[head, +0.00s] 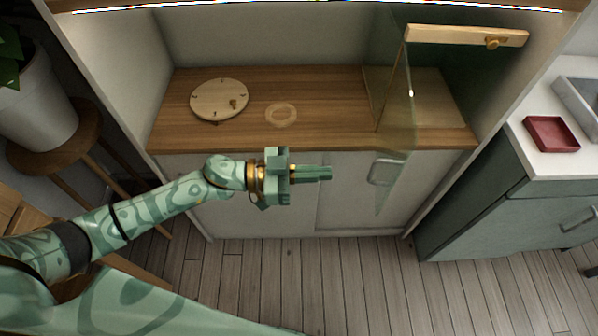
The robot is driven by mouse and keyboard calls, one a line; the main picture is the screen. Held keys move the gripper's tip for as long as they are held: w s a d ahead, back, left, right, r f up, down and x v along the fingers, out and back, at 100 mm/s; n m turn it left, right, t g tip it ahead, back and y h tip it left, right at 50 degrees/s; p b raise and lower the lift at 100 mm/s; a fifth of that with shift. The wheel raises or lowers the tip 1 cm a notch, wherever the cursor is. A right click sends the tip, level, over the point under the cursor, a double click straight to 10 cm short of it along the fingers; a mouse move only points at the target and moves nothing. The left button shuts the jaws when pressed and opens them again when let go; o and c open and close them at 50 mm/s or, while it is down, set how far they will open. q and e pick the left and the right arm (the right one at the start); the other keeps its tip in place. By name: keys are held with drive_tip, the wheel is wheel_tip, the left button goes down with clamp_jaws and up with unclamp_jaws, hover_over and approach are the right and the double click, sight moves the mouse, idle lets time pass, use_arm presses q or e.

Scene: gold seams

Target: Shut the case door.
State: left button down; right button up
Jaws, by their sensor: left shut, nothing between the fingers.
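The case door (398,110) is a clear glass panel at the right of the wooden shelf. It stands open, swung out toward me past the shelf's front edge, with a pale handle (386,171) low on it. The case (467,37) has a wooden top rail with a small brass knob and dark glass sides. My left gripper (328,173) is shut and empty. It is in front of the cabinet, to the left of the door handle and apart from it in the picture. My right gripper is not in view.
A round wooden disc (219,100) and a pale ring (281,115) lie on the shelf (330,90). A potted plant on a stool (58,150) stands at the left. A red tray (551,134) sits on the right counter. The floor ahead is clear.

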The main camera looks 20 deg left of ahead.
use_arm(q)
drive_tip(key=b+x, duration=0.1)
drive_tip(key=x, duration=0.6)
drive_tip(key=shift+d, duration=0.2)
drive_tip(key=shift+w, duration=0.1)
